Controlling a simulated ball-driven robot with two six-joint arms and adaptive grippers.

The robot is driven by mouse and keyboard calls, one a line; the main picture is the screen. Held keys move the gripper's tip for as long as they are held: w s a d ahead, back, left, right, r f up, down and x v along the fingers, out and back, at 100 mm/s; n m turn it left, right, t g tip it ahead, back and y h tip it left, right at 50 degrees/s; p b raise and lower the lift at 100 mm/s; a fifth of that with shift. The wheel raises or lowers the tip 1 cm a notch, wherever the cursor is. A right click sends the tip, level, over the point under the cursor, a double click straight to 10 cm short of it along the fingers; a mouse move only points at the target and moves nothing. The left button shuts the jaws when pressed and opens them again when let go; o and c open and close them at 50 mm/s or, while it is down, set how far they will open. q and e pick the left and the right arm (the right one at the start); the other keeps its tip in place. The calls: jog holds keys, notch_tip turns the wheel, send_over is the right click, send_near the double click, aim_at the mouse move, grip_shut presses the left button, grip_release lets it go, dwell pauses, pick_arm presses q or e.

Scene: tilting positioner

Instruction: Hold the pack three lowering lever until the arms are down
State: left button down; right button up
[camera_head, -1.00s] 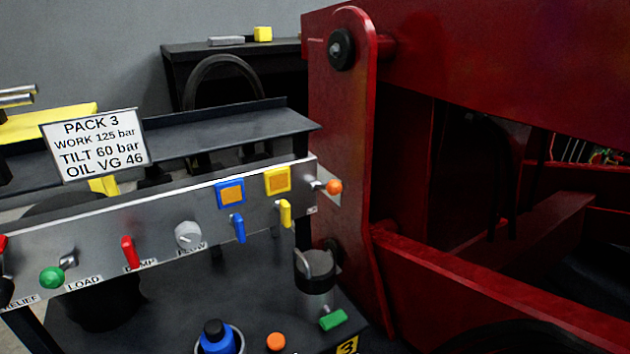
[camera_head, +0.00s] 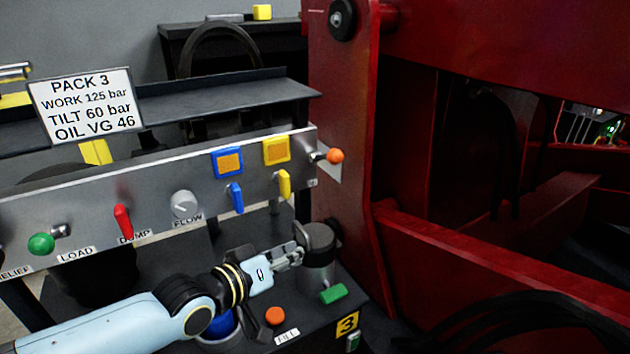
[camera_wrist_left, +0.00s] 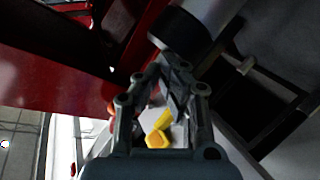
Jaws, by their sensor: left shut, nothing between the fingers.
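The pack three panel (camera_head: 100,205) is a grey plate with a row of levers under a "PACK 3" sign (camera_head: 84,103). It carries a green-knobbed lever (camera_head: 41,243) by the LOAD label, a red DUMP lever (camera_head: 123,221), a blue lever (camera_head: 236,198), a yellow lever (camera_head: 284,184) and an orange-knobbed lever (camera_head: 335,156) at its right end. I cannot read which one is marked for lowering. My left gripper (camera_head: 297,253) is shut and empty, below the panel and beside a dark grey cylinder (camera_head: 318,262). It also shows in the left wrist view (camera_wrist_left: 163,65). My right gripper is out of view.
Large red steel arms (camera_head: 480,270) stand close on the right. A green handle (camera_head: 333,294) and an orange knob (camera_head: 275,315) sit low near my left gripper. Black hoses (camera_head: 530,312) lie at the lower right. A dark shelf (camera_head: 225,97) runs behind the panel.

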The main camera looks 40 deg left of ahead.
aim_at(326, 156)
pick_arm(q)
jog(key=shift+w+a+r+n+t+y, duration=0.35)
jog(key=shift+w+a+r+n+t, duration=0.95)
jog(key=shift+r, duration=2.15)
jog(key=shift+w+a+r+n+t+y, duration=0.35)
jog(key=shift+w+a+r+n+t, duration=0.4)
jog(key=shift+r+n+t, duration=1.85)
jog(key=w+r+m+g+b, duration=0.1)
jog(key=w+r, duration=0.3)
jog(key=w, duration=0.4)
jog(key=shift+w+a+m+b, duration=0.15)
jog(key=shift+w+m+b, duration=0.3)
jog(key=shift+m, duration=0.35)
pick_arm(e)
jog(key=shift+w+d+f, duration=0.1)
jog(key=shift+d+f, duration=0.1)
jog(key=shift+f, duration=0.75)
